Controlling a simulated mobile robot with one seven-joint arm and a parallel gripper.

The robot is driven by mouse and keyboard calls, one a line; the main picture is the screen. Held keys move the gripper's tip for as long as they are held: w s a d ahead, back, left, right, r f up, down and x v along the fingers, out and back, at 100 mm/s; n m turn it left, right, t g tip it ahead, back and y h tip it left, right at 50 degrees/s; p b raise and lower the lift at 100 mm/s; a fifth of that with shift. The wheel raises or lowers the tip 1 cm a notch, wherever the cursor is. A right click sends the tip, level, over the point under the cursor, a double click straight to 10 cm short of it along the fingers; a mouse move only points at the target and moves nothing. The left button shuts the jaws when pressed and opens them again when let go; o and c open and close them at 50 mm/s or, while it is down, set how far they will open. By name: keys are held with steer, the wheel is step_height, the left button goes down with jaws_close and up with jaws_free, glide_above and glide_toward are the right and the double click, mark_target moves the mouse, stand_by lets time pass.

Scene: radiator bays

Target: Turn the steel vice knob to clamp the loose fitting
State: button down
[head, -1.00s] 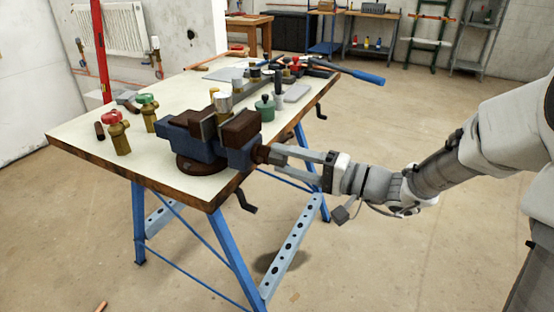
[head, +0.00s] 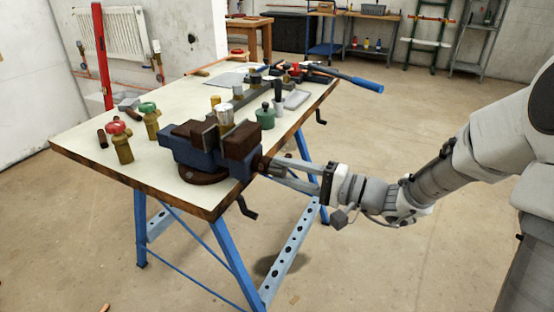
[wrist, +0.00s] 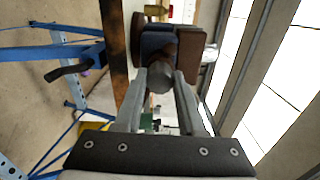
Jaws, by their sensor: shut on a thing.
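The blue vice (head: 200,160) with brown jaw blocks is mounted at the near corner of the workbench. A brass fitting (head: 224,114) stands upright at the vice jaws; I cannot tell whether they press on it. The steel vice knob (wrist: 161,72) shows in the wrist view as a grey round end between my fingers. My gripper (head: 267,168) reaches in from the right, level with the vice's near end, and is shut on the knob. In the head view the fingers mostly hide the knob. The vice body (wrist: 158,40) is just beyond it in the wrist view.
The workbench top (head: 110,165) holds red and green valves (head: 120,142) at left and a green pot (head: 265,116) behind the vice. A blue-handled tool (head: 362,84) overhangs the far right edge. A crank handle (head: 246,208) hangs below the near edge. Floor to the right is open.

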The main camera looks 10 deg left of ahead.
steer(key=m+p, duration=0.6)
steer(key=shift+r, duration=0.25)
steer(key=m+p, duration=0.6)
steer(key=p, duration=0.1)
steer(key=shift+m, duration=0.4)
steer(key=m+p, duration=0.6)
steer(key=shift+f, duration=0.1)
steer(key=m+p, duration=0.4)
steer(key=m, duration=0.1)
steer(key=shift+d+m+p, duration=0.1)
steer(key=shift+m+p, duration=0.3)
steer(key=c, duration=0.9)
jaws_free()
steer(key=shift+f+m, duration=0.2)
steer(key=shift+m, duration=0.3)
steer(key=shift+c, duration=0.2)
steer(key=shift+o, duration=1.1)
steer(key=shift+f, duration=0.1)
steer(key=shift+o, duration=0.2)
steer(key=shift+d, duration=0.1)
